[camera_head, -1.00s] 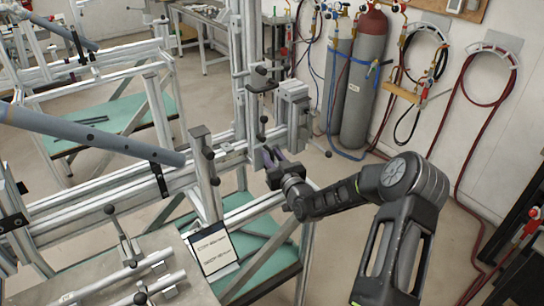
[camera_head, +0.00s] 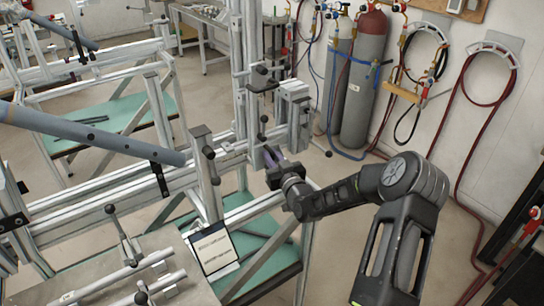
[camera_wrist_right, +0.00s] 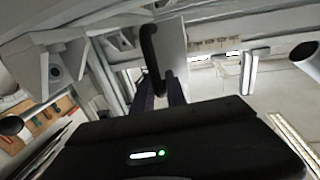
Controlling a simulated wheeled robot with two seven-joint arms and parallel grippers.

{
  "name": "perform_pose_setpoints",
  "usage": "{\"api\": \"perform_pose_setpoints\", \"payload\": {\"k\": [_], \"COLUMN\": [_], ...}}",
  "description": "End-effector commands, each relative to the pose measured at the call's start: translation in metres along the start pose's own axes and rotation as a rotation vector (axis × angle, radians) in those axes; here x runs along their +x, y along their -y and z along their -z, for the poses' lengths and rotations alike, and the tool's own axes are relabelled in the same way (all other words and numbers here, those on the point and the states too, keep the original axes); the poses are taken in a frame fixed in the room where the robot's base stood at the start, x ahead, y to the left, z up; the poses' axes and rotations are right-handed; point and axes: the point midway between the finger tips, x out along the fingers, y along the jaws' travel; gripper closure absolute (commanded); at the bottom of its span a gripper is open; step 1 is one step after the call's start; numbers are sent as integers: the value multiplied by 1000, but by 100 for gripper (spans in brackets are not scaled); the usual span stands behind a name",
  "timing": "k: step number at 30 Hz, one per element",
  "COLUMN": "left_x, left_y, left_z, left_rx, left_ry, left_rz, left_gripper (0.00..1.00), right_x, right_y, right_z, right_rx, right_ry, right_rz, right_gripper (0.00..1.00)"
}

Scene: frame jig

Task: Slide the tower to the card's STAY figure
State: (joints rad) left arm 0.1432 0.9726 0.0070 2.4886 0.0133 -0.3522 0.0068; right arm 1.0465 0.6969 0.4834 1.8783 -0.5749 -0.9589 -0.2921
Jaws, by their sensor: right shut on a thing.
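The tower (camera_head: 239,72) is an upright of silver aluminium profile standing on the jig's long horizontal rail. A grey clamp block (camera_head: 292,108) with black levers is mounted on its right side. My right gripper (camera_head: 271,156) is at the tower's lower part. In the right wrist view, a black curved handle (camera_wrist_right: 150,55) reaches down to the fingers beside a pale plate. The card (camera_head: 213,249), white with a dark border and small unreadable lines, hangs at the bench front. My left gripper is out of view.
A blue-grey tube (camera_head: 90,134) lies over the rail (camera_head: 95,190) from the left. A second clamp post (camera_head: 203,160) stands left of the tower. Gas cylinders (camera_head: 364,85) and hoses are against the back wall. Floor is free right of the jig.

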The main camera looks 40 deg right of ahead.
Motion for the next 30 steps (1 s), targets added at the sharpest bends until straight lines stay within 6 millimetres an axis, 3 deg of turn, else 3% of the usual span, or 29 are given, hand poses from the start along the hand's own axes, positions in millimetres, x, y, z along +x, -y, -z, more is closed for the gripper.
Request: {"api": "perform_pose_setpoints", "payload": {"k": [17,20,27,30], "left_x": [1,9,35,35], "left_y": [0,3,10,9], "left_z": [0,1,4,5], "left_rx": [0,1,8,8], "left_ry": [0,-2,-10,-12], "left_rz": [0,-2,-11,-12], "left_gripper": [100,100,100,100], "right_x": [0,-1,-10,-12], "right_y": [-5,6,54,59], "right_z": [1,0,-2,0], "right_rx": [0,0,2,1], "right_ry": [-5,-7,-7,-4], "right_rz": [-13,-9,1,-1], "right_gripper": [100,100,100,100]}}
